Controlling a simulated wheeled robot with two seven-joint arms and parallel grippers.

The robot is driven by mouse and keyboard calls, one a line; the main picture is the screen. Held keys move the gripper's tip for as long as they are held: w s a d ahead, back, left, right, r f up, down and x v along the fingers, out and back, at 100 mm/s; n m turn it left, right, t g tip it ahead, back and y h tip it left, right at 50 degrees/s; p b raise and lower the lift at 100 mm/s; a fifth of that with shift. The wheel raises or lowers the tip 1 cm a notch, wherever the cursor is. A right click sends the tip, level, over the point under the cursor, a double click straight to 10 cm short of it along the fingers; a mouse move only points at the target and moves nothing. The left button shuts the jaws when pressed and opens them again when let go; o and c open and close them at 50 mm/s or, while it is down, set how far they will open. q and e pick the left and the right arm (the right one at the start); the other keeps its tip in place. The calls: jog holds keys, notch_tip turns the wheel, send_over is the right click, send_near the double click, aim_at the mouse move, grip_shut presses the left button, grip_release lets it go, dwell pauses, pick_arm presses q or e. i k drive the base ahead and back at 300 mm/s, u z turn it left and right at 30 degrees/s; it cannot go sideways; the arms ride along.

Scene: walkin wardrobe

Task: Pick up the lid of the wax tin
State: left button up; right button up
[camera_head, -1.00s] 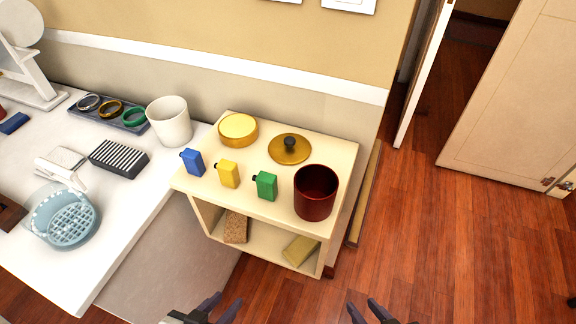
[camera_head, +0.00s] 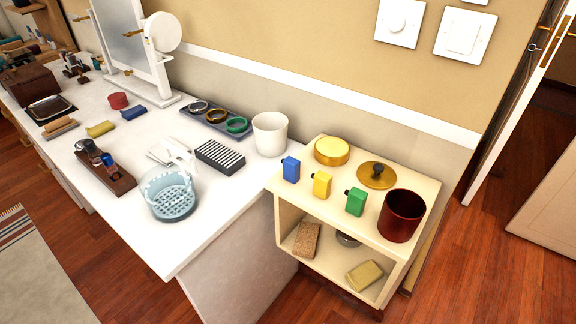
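The wax tin (camera_head: 331,152) is a round, shallow golden tin at the back left of the small cream shelf unit's top. The lid (camera_head: 377,175) is a golden disc with a dark knob, lying flat to the right of the tin and apart from it. Neither of my grippers shows in the head view now.
Blue (camera_head: 290,169), yellow (camera_head: 321,185) and green (camera_head: 355,201) bottles stand in front of the tin and lid. A dark red cup (camera_head: 401,215) stands right of the lid. A white cup (camera_head: 270,133) stands on the white table (camera_head: 215,215). The wall is close behind.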

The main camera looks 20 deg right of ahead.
aim_at(376, 175)
jog(key=u, duration=1.75)
jog(key=k, duration=1.1)
jog(key=z, duration=2.35)
